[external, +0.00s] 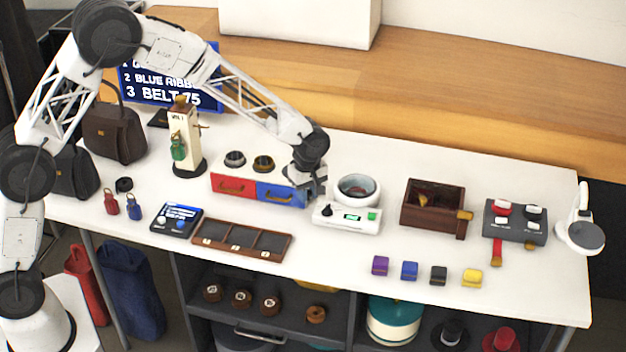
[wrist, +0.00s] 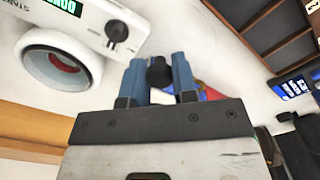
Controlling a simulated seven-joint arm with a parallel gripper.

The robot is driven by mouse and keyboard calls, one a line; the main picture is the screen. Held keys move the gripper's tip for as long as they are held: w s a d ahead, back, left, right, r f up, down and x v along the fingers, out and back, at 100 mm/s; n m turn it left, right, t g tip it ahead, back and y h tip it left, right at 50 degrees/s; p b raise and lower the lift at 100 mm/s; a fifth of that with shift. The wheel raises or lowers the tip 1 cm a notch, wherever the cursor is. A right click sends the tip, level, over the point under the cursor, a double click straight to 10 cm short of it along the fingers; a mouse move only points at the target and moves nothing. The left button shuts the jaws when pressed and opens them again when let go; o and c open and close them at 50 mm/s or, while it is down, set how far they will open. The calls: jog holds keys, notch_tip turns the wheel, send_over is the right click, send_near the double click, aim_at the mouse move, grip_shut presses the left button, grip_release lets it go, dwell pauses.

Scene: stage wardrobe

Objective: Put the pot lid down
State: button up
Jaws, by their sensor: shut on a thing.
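My gripper (external: 312,190) is low over the table, between the red and blue drawer box and the white pot (external: 357,177). In the wrist view its blue fingers (wrist: 158,78) are shut on a small black knob (wrist: 158,68), which looks like the pot lid's handle. The rest of the lid cannot be made out. The pot stands uncovered on a white base (external: 345,221) with a lit display and a dark dial. The open pot also shows in the wrist view (wrist: 90,50), with something reddish inside.
The drawer box (external: 232,186) is close on the gripper's left, with two dark round pieces on top. A sectioned brown tray (external: 242,254) lies in front. A wooden box (external: 432,183) stands right of the pot. White table is bare in front of the base.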

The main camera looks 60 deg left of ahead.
jog(key=s+d+f, duration=0.1)
jog(key=s+d, duration=0.2)
jog(key=s, duration=0.1)
jog(key=s+d+f, duration=0.2)
jog(key=s+d, duration=0.2)
jog(key=s, duration=0.1)
jog(key=s+d+f, duration=0.1)
jog(key=s+d, duration=0.2)
jog(key=s, duration=0.2)
jog(key=shift+s+d+f, duration=0.15)
jog(key=shift+s+d, duration=0.05)
jog(key=shift+d, duration=0.15)
jog(key=shift+w, duration=0.15)
send_over(336, 254)
jog(key=shift+f, duration=0.75)
jog(key=shift+f, duration=1.75)
jog(key=shift+f, duration=0.15)
jog(key=o, duration=0.9)
